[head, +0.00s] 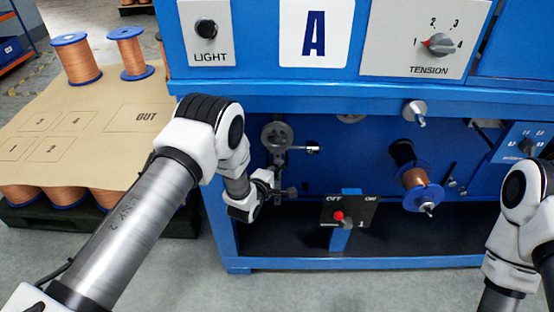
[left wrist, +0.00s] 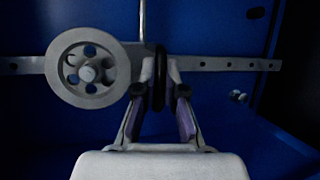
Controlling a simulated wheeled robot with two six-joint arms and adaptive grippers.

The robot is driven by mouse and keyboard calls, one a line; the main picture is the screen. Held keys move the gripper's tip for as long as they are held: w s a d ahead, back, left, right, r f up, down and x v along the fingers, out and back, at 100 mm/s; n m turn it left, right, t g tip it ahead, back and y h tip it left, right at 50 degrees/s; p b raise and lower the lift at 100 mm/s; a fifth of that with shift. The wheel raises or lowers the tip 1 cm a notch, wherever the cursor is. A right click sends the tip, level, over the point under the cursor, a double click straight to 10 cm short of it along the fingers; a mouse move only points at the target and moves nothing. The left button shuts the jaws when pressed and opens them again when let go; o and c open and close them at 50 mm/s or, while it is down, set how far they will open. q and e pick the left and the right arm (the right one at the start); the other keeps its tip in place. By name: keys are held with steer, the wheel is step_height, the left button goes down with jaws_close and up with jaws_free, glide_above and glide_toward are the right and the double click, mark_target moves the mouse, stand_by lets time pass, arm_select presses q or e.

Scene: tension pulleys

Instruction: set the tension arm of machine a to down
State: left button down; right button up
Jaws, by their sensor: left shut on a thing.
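Machine A (head: 400,95) is the blue cabinet with a large "A" plate (head: 315,33). A grey pulley wheel (head: 277,136) is on its lower left front, and the wheel also shows in the left wrist view (left wrist: 90,68). My left gripper (head: 284,190) is below that wheel in the head view. In the left wrist view its fingers (left wrist: 160,92) are closed around an upright black grip (left wrist: 160,70), seemingly part of the tension arm, beside the wheel. A flat bar with holes (left wrist: 220,64) runs behind. The fingers partly hide the tension arm. My right gripper is out of view.
A red-knobbed OFF/ON switch box (head: 348,211) stands close to the right of my left gripper. A copper spool (head: 413,180) sticks out farther right. Copper spools (head: 76,62) stand on a cardboard-topped pallet (head: 60,125) at left. A tension dial (head: 440,44) is above.

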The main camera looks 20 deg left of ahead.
arm_select(q)
step_height(320, 180, down, 11)
steer(key=b, duration=0.5)
steer(key=shift+s, duration=0.1)
steer(key=c, duration=1.3)
jaws_free()
steer(key=shift+c, duration=0.2)
steer(key=shift+o, duration=0.5)
steer(key=shift+f, duration=0.1)
steer(key=v, duration=1.2)
